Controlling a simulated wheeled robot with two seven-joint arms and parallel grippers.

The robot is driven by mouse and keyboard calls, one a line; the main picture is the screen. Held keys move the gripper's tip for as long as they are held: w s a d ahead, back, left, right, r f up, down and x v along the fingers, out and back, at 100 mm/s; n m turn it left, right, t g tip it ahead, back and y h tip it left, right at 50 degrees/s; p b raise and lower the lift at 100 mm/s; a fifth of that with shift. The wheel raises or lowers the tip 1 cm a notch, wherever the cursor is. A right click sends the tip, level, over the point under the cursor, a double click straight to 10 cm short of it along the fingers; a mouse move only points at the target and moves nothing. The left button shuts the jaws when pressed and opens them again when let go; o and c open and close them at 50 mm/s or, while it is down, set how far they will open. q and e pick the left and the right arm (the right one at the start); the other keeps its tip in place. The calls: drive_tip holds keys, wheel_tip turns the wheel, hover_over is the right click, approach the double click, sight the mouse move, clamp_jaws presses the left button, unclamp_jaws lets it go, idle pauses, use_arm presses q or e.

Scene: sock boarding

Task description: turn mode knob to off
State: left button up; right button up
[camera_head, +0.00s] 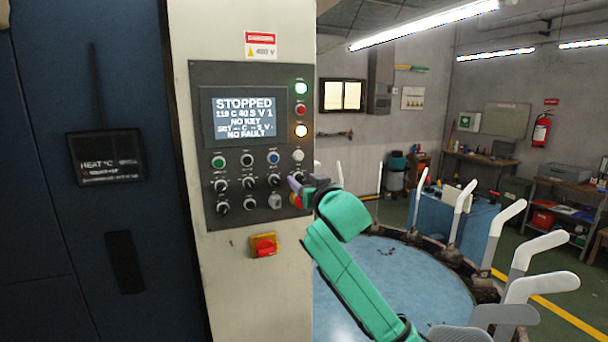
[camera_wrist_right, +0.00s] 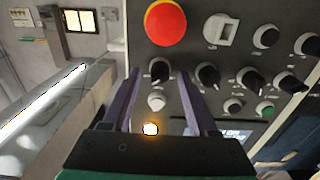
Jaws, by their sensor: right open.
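The grey control panel (camera_head: 252,88) is on the pale cabinet face, with several black knobs in rows. In the wrist view a black knob (camera_wrist_right: 160,67) with a light pointer sits between the two purple fingers of my right gripper (camera_wrist_right: 159,74). The fingers are open, one on each side of it; I cannot tell whether they touch it. The knob labels are too small to read, so I cannot confirm which is the mode knob. My left gripper is not in view.
A red mushroom button (camera_wrist_right: 165,22) is close beside the fingertips. A white button (camera_wrist_right: 156,101) and a lit amber lamp (camera_wrist_right: 150,128) lie between the fingers. The screen (camera_head: 243,117) reads STOPPED. A red-and-yellow switch (camera_head: 263,246) is below the panel.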

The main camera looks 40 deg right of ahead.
drive_tip(key=shift+f, duration=0.1)
clamp_jaws()
drive_tip(key=shift+n, duration=0.3)
drive_tip(key=n, duration=0.4)
drive_tip(key=shift+n, duration=2.1)
unclamp_jaws()
drive_tip(key=shift+a, duration=0.1)
